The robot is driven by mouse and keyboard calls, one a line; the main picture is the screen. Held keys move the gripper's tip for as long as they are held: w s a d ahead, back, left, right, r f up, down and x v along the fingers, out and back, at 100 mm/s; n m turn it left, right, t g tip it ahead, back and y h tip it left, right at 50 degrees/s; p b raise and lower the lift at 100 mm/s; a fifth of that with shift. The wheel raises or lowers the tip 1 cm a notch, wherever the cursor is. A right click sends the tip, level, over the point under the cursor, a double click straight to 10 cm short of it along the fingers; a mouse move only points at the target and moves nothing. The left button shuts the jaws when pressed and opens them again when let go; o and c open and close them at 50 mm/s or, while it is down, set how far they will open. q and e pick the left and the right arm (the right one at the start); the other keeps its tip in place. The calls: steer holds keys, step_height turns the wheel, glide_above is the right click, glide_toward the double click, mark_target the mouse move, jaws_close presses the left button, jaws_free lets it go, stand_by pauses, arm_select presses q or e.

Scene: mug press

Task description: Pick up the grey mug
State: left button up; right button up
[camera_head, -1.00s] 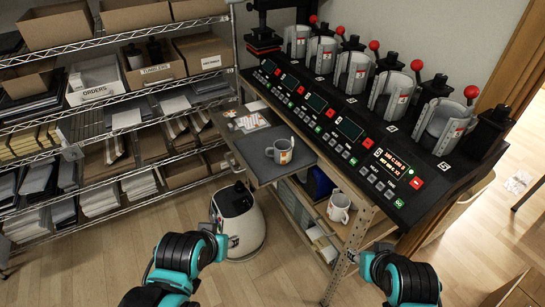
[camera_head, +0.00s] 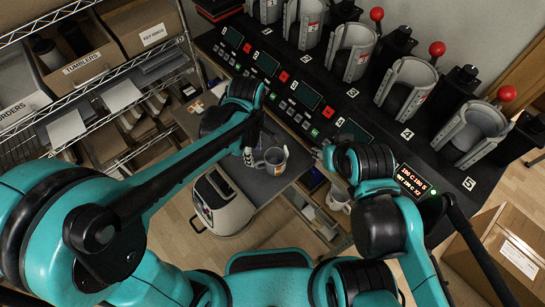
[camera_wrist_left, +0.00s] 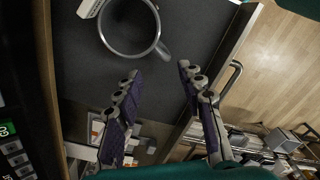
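The grey mug (camera_head: 272,161) stands on a dark pull-out tray (camera_head: 262,190) below the press counter. In the left wrist view the mug (camera_wrist_left: 129,28) is seen from above, its handle pointing toward the gap between my fingertips. My left gripper (camera_head: 249,156) is beside the mug, on its left in the head view. In the left wrist view the left gripper (camera_wrist_left: 159,70) is open, with nothing between its fingers and its tips just short of the handle. My right gripper (camera_head: 324,155) is near the counter's front edge, mostly hidden by its arm.
The black press counter with several mug presses (camera_head: 405,88) runs behind the tray. A pale mug (camera_head: 338,198) sits on a lower shelf. A wire rack with boxes (camera_head: 80,65) is at left, and a cardboard box (camera_head: 500,250) at right. A white rounded machine (camera_head: 222,203) stands on the floor.

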mark_target(257, 165)
arm_select(q)
steer(key=f, duration=0.2)
steer(key=f+b, duration=0.1)
steer(key=f, duration=0.1)
steer(key=s+f, duration=0.1)
steer(key=shift+s+d+f+b, duration=0.1)
steer(key=shift+d+f+b, duration=0.2)
steer(key=shift+d+f, duration=0.1)
jaws_close()
